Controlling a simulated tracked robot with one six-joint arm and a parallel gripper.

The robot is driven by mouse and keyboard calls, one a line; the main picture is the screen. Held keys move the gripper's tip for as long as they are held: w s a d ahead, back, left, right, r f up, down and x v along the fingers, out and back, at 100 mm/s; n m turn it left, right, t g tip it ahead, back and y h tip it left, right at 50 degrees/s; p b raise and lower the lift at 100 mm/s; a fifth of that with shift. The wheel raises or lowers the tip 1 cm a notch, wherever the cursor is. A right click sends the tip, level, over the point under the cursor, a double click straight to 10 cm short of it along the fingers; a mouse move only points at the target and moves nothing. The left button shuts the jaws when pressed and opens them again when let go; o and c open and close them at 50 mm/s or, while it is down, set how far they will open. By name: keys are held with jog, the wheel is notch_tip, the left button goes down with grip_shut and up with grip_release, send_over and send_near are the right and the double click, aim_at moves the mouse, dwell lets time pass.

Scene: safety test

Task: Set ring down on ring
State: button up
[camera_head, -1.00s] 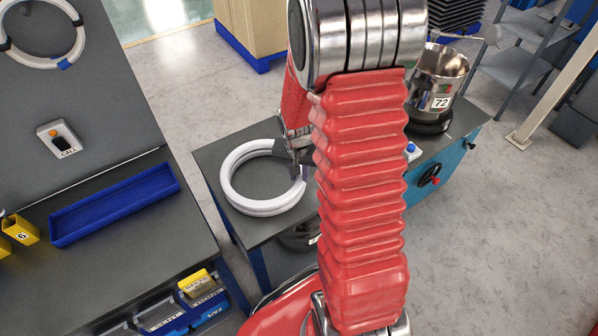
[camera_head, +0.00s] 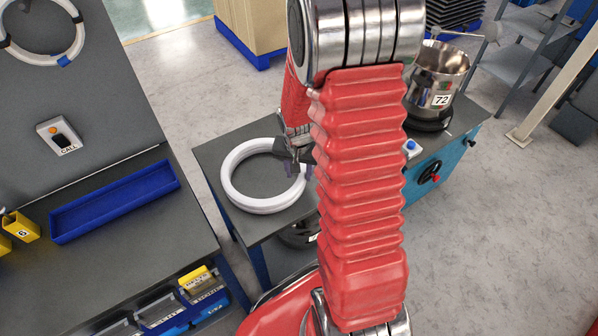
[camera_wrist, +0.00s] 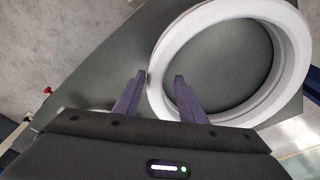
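Two white rings lie stacked on the dark top of the cart; the upper ring (camera_head: 240,152) rests on the lower ring (camera_head: 262,208), closely aligned, with only a thin seam between them. The stack's upper ring (camera_wrist: 222,12) also shows in the wrist view. My gripper (camera_head: 296,170) is at the right side of the stack. In the wrist view my gripper (camera_wrist: 160,76) has its two purple fingers apart, one outside the ring and one inside its hole, with the rim between them. The fingers look open. My arm hides part of the stack's right side.
A metal pot (camera_head: 438,75) marked 72 stands at the cart's back right, near a blue button (camera_head: 411,147). A bench with a blue tray (camera_head: 115,203) is at left. Another white ring (camera_head: 45,62) hangs on the grey panel above it.

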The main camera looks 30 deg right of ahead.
dwell(0.3)
jog(key=r, duration=0.4)
jog(key=s+a+r, duration=0.1)
jog(key=r, duration=0.8)
jog(key=shift+s+a+r, duration=0.2)
jog(key=shift+s+r, duration=0.05)
jog(key=shift+r, duration=0.05)
jog(key=shift+r, duration=3.5)
jog(key=s+a+r+n+t, duration=0.1)
jog(key=s+a+r+n, duration=0.2)
jog(key=s+a, duration=0.1)
jog(key=s+a+r+n+t, duration=0.1)
jog(key=s+a+r+n, duration=0.1)
jog(key=s+a, duration=0.3)
jog(key=s+a+r+n+t+y, duration=0.1)
jog(key=s+a+r+n+t, duration=0.1)
jog(key=a, duration=0.5)
jog(key=shift+s+r+n, duration=0.8)
jog(key=shift+s+n, duration=0.2)
jog(key=shift+s, duration=0.15)
